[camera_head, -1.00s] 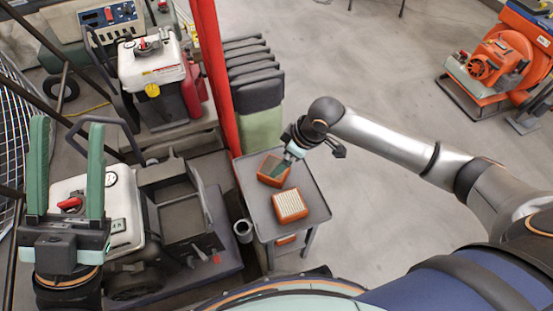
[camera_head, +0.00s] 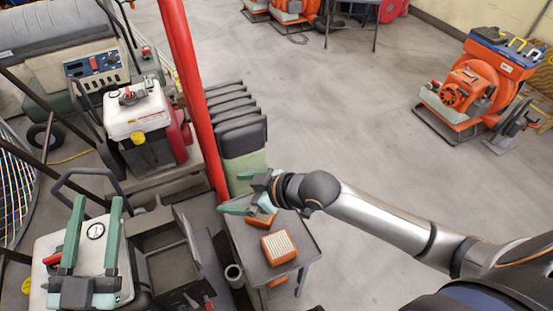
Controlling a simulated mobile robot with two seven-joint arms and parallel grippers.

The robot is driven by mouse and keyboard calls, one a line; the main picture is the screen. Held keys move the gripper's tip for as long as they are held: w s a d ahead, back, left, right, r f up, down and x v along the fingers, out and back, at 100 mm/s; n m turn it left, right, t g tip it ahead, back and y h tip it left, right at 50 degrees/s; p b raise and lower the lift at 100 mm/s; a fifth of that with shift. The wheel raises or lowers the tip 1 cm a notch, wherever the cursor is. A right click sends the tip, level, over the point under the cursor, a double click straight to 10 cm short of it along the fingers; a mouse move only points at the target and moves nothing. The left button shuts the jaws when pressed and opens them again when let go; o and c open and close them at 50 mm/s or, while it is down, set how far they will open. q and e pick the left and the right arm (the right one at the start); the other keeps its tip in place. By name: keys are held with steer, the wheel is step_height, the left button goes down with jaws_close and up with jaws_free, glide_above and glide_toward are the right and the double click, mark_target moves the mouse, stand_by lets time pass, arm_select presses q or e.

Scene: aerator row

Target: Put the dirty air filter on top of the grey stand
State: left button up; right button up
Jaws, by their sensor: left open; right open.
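A grey stand (camera_head: 304,247) with a flat top stands in the middle. An orange-framed filter with cream pleats (camera_head: 279,247) lies on its front part. A second orange filter (camera_head: 262,221) lies on its back part, partly hidden by my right gripper; I cannot tell from its visible part how dirty it is. My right gripper (camera_head: 240,192) is open and empty over the back of the stand, its fingers pointing left. My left gripper (camera_head: 97,203) is open and empty at the left, its fingers upright, in front of a white machine with a gauge.
A red post (camera_head: 186,90) rises just left of the stand, with dark-topped green containers (camera_head: 240,150) behind it. An open dark box (camera_head: 168,262) lies between my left gripper and the stand. An orange blower (camera_head: 466,90) stands far right. The floor between is clear.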

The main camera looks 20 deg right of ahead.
steer(key=s+d+r+m+t, duration=0.1)
steer(key=s+d+r+t, duration=0.2)
steer(key=r+t, duration=0.3)
steer(key=s+d+r+m+t, duration=0.1)
steer(key=s+d+r+t, duration=0.2)
steer(key=r+t, duration=0.3)
step_height(320, 180, up, 5)
steer(key=shift+s+r, duration=0.1)
steer(key=shift+s, duration=0.8)
steer(key=shift+d, duration=0.1)
